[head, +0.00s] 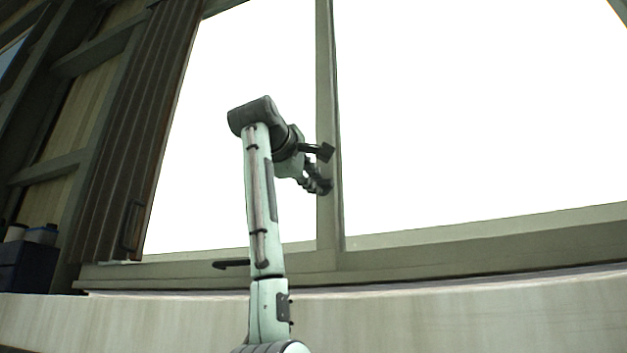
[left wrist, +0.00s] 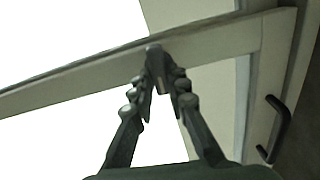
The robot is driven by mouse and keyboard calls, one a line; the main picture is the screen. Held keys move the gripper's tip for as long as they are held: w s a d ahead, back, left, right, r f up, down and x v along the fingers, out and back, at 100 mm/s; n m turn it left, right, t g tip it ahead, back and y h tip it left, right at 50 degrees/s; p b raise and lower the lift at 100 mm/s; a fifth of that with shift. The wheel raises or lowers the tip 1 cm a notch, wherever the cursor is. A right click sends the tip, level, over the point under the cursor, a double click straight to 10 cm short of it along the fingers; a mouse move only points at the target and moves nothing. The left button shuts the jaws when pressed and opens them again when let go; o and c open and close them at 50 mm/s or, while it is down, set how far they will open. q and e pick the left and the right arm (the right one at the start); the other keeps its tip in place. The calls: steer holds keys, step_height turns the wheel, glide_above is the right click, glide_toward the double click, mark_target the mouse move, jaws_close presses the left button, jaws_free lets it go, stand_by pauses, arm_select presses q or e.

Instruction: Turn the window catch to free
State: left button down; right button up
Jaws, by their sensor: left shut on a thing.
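The window catch (left wrist: 157,62) is a small dark lever on the pale window frame bar. It shows between my fingertips in the left wrist view. My left gripper (head: 325,168) is at the upright middle bar of the window (head: 328,100) in the head view. In the left wrist view my left gripper (left wrist: 160,88) has its two fingers closed around the catch. In the head view the fingers and wrist hide most of the catch, so its exact angle is hard to tell. My right gripper is in neither view.
A dark handle (head: 230,264) sits on the lower window frame, partly behind my arm; it seems to show in the left wrist view (left wrist: 278,130) too. A brown slatted shutter (head: 130,130) stands at left. A dark blue box (head: 25,265) is at far left.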

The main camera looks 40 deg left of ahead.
arm_select(q)
steer(key=shift+f+n, duration=0.1)
steer(key=shift+n, duration=0.5)
steer(key=c, duration=1.5)
jaws_free()
steer(key=v, duration=1.2)
